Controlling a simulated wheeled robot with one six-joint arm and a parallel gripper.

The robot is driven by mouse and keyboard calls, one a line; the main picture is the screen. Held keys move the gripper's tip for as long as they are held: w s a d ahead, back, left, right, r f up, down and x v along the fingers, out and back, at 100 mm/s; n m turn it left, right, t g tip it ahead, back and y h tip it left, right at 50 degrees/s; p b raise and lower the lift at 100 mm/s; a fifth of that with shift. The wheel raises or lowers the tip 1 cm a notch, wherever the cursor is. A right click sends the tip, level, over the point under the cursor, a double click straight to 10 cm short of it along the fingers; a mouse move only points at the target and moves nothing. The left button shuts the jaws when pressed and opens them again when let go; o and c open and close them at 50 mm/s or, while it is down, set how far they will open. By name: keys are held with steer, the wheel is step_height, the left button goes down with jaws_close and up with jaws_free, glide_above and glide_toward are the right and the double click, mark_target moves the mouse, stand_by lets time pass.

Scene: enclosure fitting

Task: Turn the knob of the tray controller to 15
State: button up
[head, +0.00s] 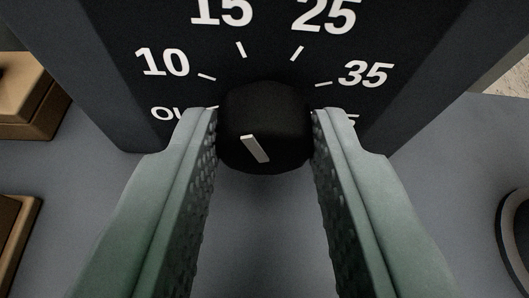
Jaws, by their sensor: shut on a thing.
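The black round knob (264,112) of the tray controller (268,68) sits low in the middle of its dark dial face. Its white pointer line (256,148) leans from lower right to upper left, roughly toward the side of the 10 and 15 marks. I cannot tell the exact setting. The 15 (221,12) is printed above and left of the knob, with a tick below it. My gripper (265,125) is shut on the knob, one green finger on each side. The left finger partly covers the "OU" label, and the right finger covers part of a label ending in 5.
The dial also shows 10 (163,62), 25 (325,15) and 35 (366,74). Tan blocks (30,100) lie at the left edge. A dark round rim (514,240) shows at the right edge. The grey surface (265,235) between my fingers is clear.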

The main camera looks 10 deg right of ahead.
steer(key=o, duration=1)
steer(key=shift+c, duration=0.2)
steer(key=v, duration=1.7)
steer(key=shift+s, duration=0.2)
steer(key=shift+r, duration=0.15)
steer(key=s+a+r+t+h, duration=0.15)
steer(key=a+r, duration=0.25)
steer(key=r, duration=0.6)
steer(key=s+a+r, duration=0.3)
steer(key=a+r, duration=0.1)
steer(key=r, duration=0.6)
steer(key=s+a+r+h, duration=0.15)
steer(key=a+r, duration=0.25)
steer(key=r, duration=0.6)
steer(key=s+a+r+y, duration=0.1)
steer(key=s+a+r, duration=0.3)
steer(key=s+r, duration=0.2)
steer(key=s+a+r+t+y, duration=0.1)
steer(key=s+a+r, duration=0.3)
steer(key=s, duration=0.7)
steer(key=s+a+r+m+t+y, duration=0.1)
steer(key=s+a+r, duration=0.3)
steer(key=s+r, duration=0.4)
steer(key=shift+s+a+r, duration=0.25)
steer(key=shift+s+a, duration=0.1)
steer(key=shift+s, duration=0.15)
